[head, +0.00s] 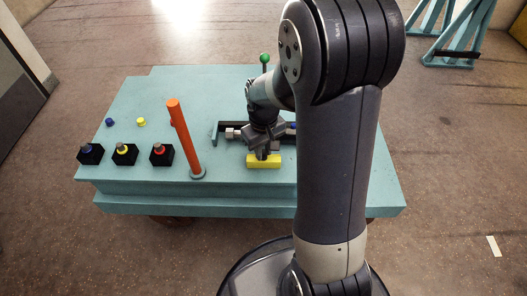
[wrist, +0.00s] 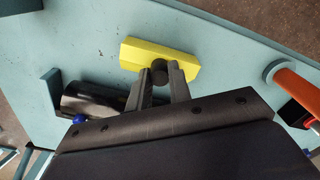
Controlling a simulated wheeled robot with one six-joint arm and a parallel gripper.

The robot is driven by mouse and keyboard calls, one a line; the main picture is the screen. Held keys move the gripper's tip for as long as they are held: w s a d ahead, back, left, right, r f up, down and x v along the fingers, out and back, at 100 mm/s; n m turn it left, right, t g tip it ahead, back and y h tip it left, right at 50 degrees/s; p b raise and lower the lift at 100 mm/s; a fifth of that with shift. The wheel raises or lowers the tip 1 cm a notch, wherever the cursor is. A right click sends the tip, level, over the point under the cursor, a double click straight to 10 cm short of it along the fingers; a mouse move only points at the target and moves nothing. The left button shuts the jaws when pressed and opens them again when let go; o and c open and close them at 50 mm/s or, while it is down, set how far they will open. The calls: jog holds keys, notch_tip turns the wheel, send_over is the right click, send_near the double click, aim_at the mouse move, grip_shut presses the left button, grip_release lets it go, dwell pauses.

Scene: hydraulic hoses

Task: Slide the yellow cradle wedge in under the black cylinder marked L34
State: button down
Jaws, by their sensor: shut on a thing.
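The yellow cradle wedge (head: 264,163) is a long yellow block at the front of the teal bench top. In the wrist view the wedge (wrist: 160,54) has a dark round knob (wrist: 159,70) on its near side. My gripper (head: 263,151) is shut on this knob, with one finger on each side (wrist: 160,80). The black cylinder (wrist: 90,99) lies beside the wedge in the wrist view, with a clear gap of teal surface between them. My gripper partly covers the cylinder in both views. I cannot read its L34 mark.
An orange post (head: 181,138) stands left of the wedge. Several black blocks with coloured fittings, including a red one (head: 160,153), sit further left. A green-knobbed lever (head: 265,59) stands behind. The teal bench (head: 140,91) is clear at the back left.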

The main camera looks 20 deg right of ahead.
jog(key=shift+w+d+p, duration=0.3)
jog(key=shift+w, duration=0.7)
jog(key=shift+w+d+p, duration=0.3)
jog(key=shift+w, duration=0.65)
jog(key=shift+r, duration=0.1)
jog(key=c, duration=1.3)
grip_release()
notch_tip(320, 180, up, 11)
jog(key=p, duration=0.3)
jog(key=shift+p, duration=0.35)
jog(key=shift+f, duration=0.2)
